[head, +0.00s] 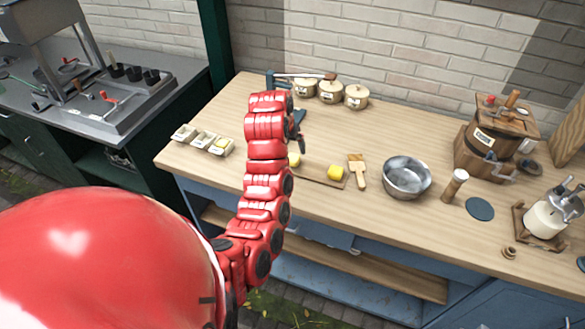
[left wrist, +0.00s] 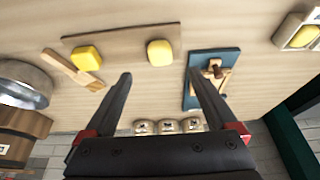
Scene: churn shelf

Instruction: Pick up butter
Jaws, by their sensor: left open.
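Two yellow butter pieces lie on a wooden board (head: 318,178). One butter (head: 336,173) sits toward its right end. The other butter (head: 294,160) is partly hidden behind my left arm in the head view. The left wrist view shows both, one butter (left wrist: 160,52) between and beyond the finger line and one butter (left wrist: 88,58) to the left, on the board (left wrist: 120,45). My left gripper (left wrist: 160,76) is open and empty, its fingers apart over the table. In the head view my arm hides most of it. My right gripper is not in view.
White trays (head: 202,140), one with yellow contents, stand at the table's left. A blue-based tool (left wrist: 212,92) is near my gripper. Lidded pots (head: 330,90) stand behind. A wooden paddle (head: 357,170), metal bowl (head: 407,177) and wooden churn (head: 493,140) are to the right.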

